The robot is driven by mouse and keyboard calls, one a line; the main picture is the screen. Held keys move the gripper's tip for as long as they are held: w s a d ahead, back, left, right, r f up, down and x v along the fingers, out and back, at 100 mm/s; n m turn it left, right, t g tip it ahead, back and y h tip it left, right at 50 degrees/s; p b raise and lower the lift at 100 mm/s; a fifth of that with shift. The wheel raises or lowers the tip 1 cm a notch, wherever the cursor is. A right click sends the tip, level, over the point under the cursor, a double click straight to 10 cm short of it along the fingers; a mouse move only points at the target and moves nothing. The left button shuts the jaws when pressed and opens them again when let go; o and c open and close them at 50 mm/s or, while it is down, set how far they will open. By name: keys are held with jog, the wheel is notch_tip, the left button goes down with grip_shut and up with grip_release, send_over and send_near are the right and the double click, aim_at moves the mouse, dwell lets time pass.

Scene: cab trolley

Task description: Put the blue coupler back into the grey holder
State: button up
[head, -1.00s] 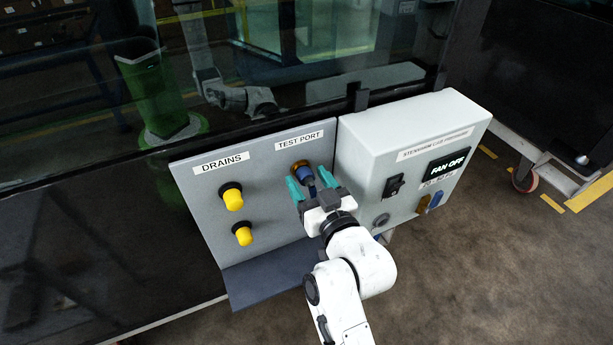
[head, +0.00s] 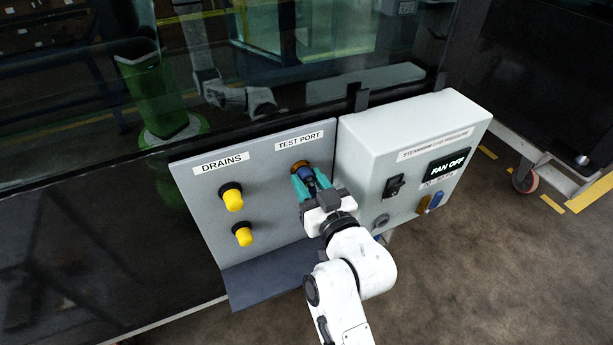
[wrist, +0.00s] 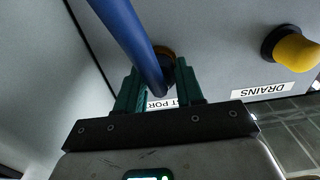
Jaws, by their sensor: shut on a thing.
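The blue coupler (head: 306,173) is at the brass test port on the grey panel, under the TEST PORT label. My gripper (head: 309,181) has its teal fingers shut on the coupler, one on each side. In the wrist view, a blue hose-like length (wrist: 128,32) runs down between the fingers (wrist: 158,78) and partly hides the port. Whether the coupler is still seated on the port is unclear. A grey round socket (head: 380,220), which looks like the grey holder, is low on the front of the white box and looks empty.
Two yellow-capped drains (head: 232,198) sit left. A dark ledge (head: 270,272) juts out below.

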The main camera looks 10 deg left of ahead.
aim_at(312, 187)
grip_shut()
jog(key=shift+s+d, duration=0.1)
jog(key=shift+s, duration=0.05)
jog(key=shift+p+v, duration=0.95)
jog(key=shift+v, duration=1.9)
